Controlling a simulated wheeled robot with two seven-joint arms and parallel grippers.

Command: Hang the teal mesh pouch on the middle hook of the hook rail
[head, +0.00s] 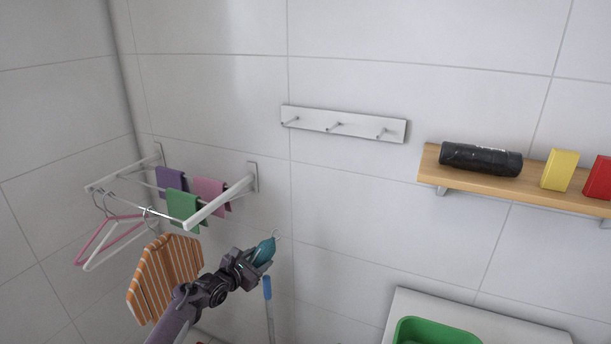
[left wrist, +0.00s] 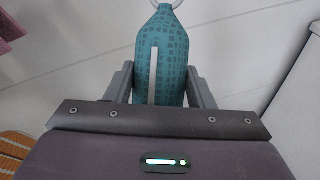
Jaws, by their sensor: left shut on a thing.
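The teal mesh pouch (head: 265,250) is held in my left gripper (head: 256,257), low and left of centre in the head view. In the left wrist view the pouch (left wrist: 161,55) sits between the two fingers, with a pale ring (left wrist: 183,3) at its top end, partly cut off by the frame. The pouch is well below and left of the rail. My right gripper is not in view.
A wall drying rack (head: 205,211) with cloths and hangers is at left, above an orange striped cloth (head: 165,277). A wooden shelf (head: 430,173) holds a black roll (head: 481,159) and yellow and red boxes. A green basin (head: 437,333) is below. The wall beneath the rail is clear.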

